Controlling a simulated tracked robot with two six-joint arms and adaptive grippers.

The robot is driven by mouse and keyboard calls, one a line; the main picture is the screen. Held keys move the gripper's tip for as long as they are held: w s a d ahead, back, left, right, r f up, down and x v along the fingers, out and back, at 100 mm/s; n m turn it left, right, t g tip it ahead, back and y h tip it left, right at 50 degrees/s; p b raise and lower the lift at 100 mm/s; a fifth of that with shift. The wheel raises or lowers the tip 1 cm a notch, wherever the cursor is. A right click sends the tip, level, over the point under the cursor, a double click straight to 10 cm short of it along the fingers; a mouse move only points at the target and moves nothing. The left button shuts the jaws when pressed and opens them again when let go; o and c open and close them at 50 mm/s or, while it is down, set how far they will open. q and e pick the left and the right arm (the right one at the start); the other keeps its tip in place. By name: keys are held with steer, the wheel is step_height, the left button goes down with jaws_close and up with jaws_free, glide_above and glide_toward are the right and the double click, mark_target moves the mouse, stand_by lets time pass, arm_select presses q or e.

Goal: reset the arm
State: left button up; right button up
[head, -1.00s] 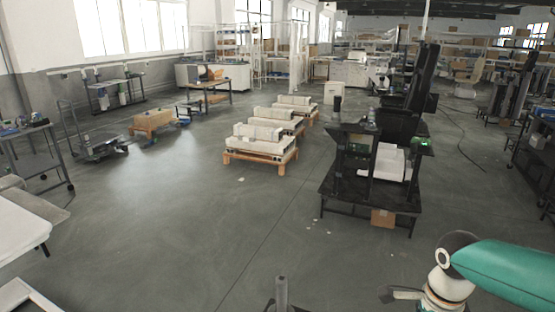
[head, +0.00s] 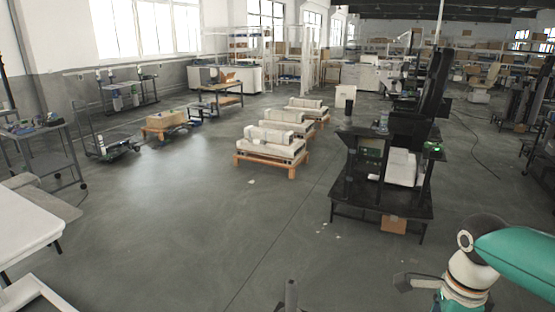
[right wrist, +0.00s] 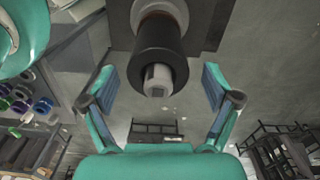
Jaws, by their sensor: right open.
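My right arm (head: 470,275), teal and white, reaches in at the bottom right of the head view; I cannot make out its gripper's fingers there. In the right wrist view my right gripper (right wrist: 158,74) is open, its two blue-padded fingers spread wide. A dark cylinder (right wrist: 160,48) with a pale tip shows between the fingers in the picture; I cannot tell how far away it is or whether it is my own part. No object is gripped. My left gripper is not in view.
A black workstation (head: 385,205) with a cardboard box beneath stands ahead to the right. Pallets with white blocks (head: 270,150) stand mid-floor. A white table (head: 25,225) is at the left edge. The grey floor (head: 190,235) between is clear.

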step_height(320, 180, up, 8)
steer(key=shift+f, duration=0.1)
step_height(320, 180, down, 12)
steer(key=shift+s+r, duration=0.1)
steer(key=shift+r, duration=0.05)
step_height(320, 180, up, 12)
steer(key=p, duration=0.2)
steer(key=shift+r+p, duration=0.1)
steer(key=shift+p, duration=0.3)
